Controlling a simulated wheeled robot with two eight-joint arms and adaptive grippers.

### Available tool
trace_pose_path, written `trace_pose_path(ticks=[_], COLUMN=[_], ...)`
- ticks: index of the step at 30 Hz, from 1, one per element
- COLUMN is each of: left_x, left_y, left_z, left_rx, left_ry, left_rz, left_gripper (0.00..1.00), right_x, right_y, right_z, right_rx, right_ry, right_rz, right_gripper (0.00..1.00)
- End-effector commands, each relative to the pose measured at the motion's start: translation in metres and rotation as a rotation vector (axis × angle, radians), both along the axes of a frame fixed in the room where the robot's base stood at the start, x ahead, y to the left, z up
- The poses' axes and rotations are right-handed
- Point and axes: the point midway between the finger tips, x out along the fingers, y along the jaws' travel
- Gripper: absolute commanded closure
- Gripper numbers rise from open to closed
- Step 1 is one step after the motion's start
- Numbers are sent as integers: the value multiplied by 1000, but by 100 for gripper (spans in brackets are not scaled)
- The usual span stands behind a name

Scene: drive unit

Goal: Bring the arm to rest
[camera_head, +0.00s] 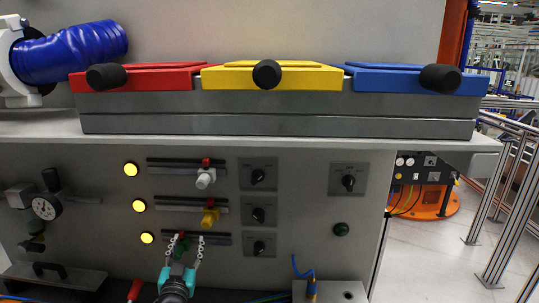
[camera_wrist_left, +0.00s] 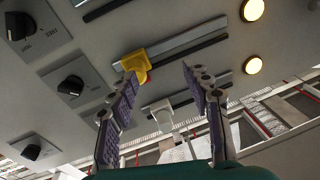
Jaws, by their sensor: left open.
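My left gripper (camera_head: 188,239) comes in at the bottom of the head view, in front of the lowest slider row of the grey panel (camera_head: 300,215). Its two fingers are spread, with nothing held between them. A green slider handle (camera_head: 181,245) shows just behind the fingers; whether they touch it cannot be told. In the left wrist view, the open fingers (camera_wrist_left: 160,72) point at the panel, with the yellow slider handle (camera_wrist_left: 135,64) behind the left fingertip and the white handle (camera_wrist_left: 162,112) farther off between the fingers. My right gripper is not in view.
Red (camera_head: 140,79), yellow (camera_head: 300,80) and blue (camera_head: 410,82) lidded boxes with black knobs stand on the ledge above. Lit yellow lamps (camera_head: 131,170) and black rotary switches (camera_head: 257,176) flank the sliders.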

Motion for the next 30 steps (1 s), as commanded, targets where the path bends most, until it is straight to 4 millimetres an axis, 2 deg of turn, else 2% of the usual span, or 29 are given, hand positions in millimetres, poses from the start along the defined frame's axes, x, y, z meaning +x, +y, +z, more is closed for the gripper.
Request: trace_pose_path(ticks=[5, 8, 15, 18, 21, 23, 30], left_x=[-50, -89, -199, -236, -260, -268, -272], left_y=[-2, -10, -44, -57, -65, -68, -69], left_z=[-22, -42, -100, -117, -127, -130, -131], left_rx=[-74, -110, -175, -188, -195, -197, -197], left_ry=[262, 421, 795, 907, 976, 999, 1014], left_rz=[72, 88, 49, 20, -2, -11, -15], left_gripper=[51, 51, 51, 51, 51, 51, 51], right_x=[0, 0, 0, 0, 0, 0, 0], right_y=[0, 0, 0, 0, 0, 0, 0], right_z=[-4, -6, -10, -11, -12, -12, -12], right_rx=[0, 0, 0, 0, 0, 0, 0], right_ry=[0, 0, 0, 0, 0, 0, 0], right_rz=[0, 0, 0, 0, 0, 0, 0], right_gripper=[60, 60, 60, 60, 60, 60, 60])
